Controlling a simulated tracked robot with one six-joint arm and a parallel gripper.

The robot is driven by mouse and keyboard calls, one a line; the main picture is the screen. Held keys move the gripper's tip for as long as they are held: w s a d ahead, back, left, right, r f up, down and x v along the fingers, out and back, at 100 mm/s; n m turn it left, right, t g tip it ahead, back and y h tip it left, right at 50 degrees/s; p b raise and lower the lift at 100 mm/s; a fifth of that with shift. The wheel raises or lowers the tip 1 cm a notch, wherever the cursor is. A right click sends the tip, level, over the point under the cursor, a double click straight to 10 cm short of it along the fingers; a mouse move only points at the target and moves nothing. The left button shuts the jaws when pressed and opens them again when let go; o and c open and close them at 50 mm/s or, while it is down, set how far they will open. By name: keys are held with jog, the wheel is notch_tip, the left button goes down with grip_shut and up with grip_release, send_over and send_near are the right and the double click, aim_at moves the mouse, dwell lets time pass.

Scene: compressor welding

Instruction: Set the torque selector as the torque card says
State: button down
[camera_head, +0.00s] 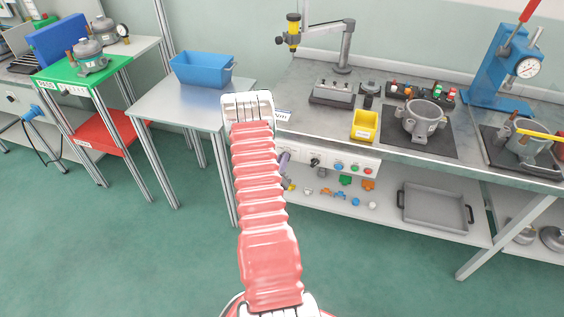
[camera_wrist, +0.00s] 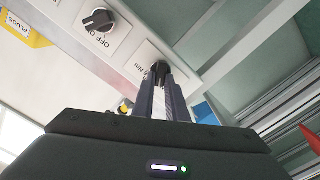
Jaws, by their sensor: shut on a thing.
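In the wrist view, the torque selector (camera_wrist: 160,70) is a small black knob on a white plate. The plate's print is partly readable as "Nm". My gripper (camera_wrist: 163,82) is shut on this knob, with its fingers at either side. The knob's pointer and most of its scale are hidden by the fingers. In the head view, my arm covers most of the gripper and the selector. A small white card (camera_head: 282,115) with print ending in "Nm" stands at the bench's left front edge; its number is partly hidden and unreadable.
An OFF/ON knob (camera_wrist: 98,20) sits beside the selector; it also shows on the front panel (camera_head: 314,160) with several coloured buttons. A yellow bin (camera_head: 365,125) and a pump housing (camera_head: 421,120) stand on the bench above. A lower shelf (camera_head: 385,215) holds loose parts and a grey tray (camera_head: 434,206).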

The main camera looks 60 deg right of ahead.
jog(key=shift+w+n, duration=0.15)
jog(key=shift+n, duration=0.95)
jog(key=c, duration=1.8)
grip_release()
jog(key=shift+o, duration=0.2)
jog(key=s+a, duration=0.2)
jog(key=a, duration=1.1)
jog(key=shift+a, duration=0.3)
jog(key=shift+f, duration=0.1)
